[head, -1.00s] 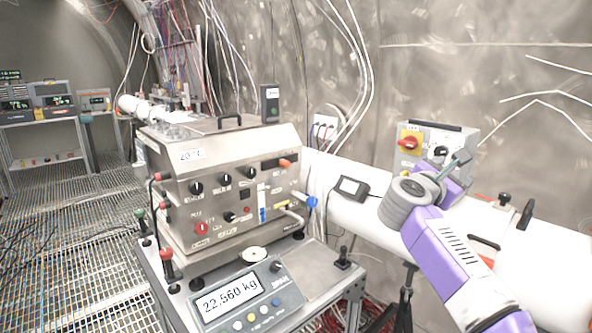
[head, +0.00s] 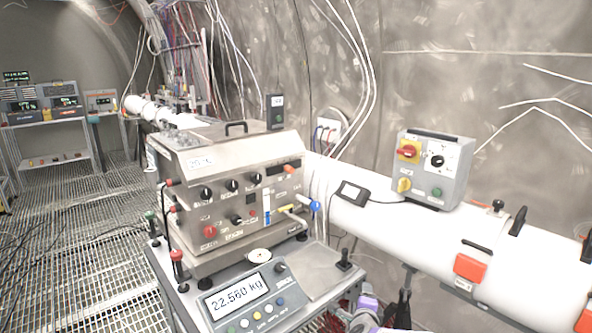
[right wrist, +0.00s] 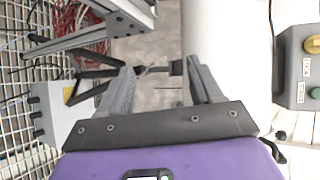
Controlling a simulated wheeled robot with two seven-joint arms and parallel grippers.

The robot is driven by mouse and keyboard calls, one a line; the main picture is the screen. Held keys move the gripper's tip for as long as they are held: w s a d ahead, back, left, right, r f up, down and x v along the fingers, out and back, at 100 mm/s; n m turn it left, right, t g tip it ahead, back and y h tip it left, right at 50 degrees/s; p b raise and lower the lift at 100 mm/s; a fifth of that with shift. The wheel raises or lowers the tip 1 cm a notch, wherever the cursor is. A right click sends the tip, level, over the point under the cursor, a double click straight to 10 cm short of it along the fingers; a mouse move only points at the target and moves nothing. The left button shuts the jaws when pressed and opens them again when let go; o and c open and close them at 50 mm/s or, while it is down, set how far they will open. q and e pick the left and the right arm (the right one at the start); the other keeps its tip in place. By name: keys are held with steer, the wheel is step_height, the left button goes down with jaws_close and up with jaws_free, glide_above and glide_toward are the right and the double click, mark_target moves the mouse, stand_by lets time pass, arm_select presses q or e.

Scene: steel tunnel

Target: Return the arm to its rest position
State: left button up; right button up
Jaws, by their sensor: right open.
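My right arm shows in the head view only as a small purple and grey piece at the bottom edge, right of the scale cart. In the right wrist view my right gripper (right wrist: 162,88) is open, its two grey fingers apart with nothing between them. Beyond the fingers are a dark strap or bracket and the white pipe (right wrist: 225,45). My left gripper is in neither view.
A steel instrument box (head: 235,190) stands on a cart behind a scale display (head: 245,300) reading 22.560 kg. The white pipe (head: 400,225) runs along the wall, carrying a grey switch box (head: 432,170) and orange-red blocks (head: 470,268). Grated floor (head: 90,220) is open at left.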

steer(key=s+a+f+n+g+y+p, duration=0.1)
steer(key=s+a+f+n+g+y, duration=0.15)
steer(key=s+f+n, duration=0.45)
steer(key=s+a+f+n+g+y+p, duration=0.15)
steer(key=s+a+f+n+g, duration=0.25)
steer(key=s+f, duration=0.75)
steer(key=s+a+f+n+g+y, duration=0.1)
steer(key=s+a+f+n+g, duration=0.1)
steer(key=s, duration=0.9)
steer(key=s+a+f+n+g+y+p, duration=0.1)
steer(key=s+f+n+g, duration=0.4)
steer(key=s, duration=0.7)
steer(key=shift+a+f+n+y, duration=0.35)
steer(key=shift+f+n+y, duration=0.15)
steer(key=shift+f+y, duration=0.15)
